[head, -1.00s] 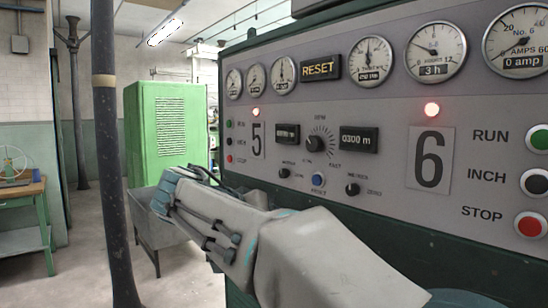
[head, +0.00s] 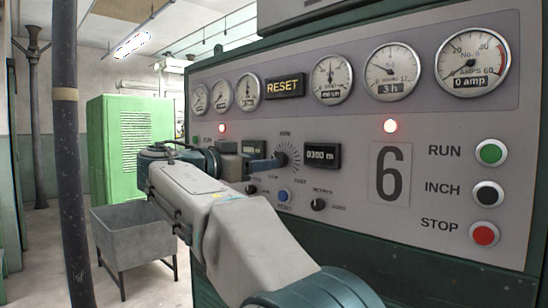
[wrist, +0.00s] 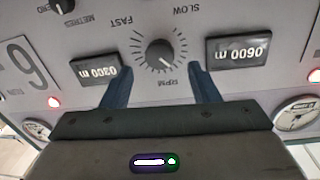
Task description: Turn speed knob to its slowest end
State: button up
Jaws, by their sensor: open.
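A pale mark on the knob seems to point to the picture's lower right, toward the RPM side. My gripper (wrist: 160,70) is open. Its two blue fingers stand either side below the knob, and I see no contact. In the head view, my gripper (head: 264,163) is just left of the knob's dial (head: 290,155), and partly hides the panel.
Counters (wrist: 238,50) and (wrist: 96,72) flank the knob. A blue reset button (head: 283,195) and small black knobs (head: 318,204) sit below. RUN (head: 491,152), INCH (head: 488,194) and STOP (head: 484,233) buttons are far right. A pole (head: 68,150) and grey bin (head: 135,235) stand left.

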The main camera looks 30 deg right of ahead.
aim_at(283, 159)
jog(key=x, duration=0.5)
jog(key=shift+p, duration=0.35)
jog(key=c, duration=1)
jog(key=shift+o, duration=0.2)
jog(key=shift+a, duration=0.1)
jog(key=shift+n, duration=0.4)
jog(key=n+t, duration=0.1)
jog(key=n, duration=1.8)
jog(key=shift+t, duration=0.4)
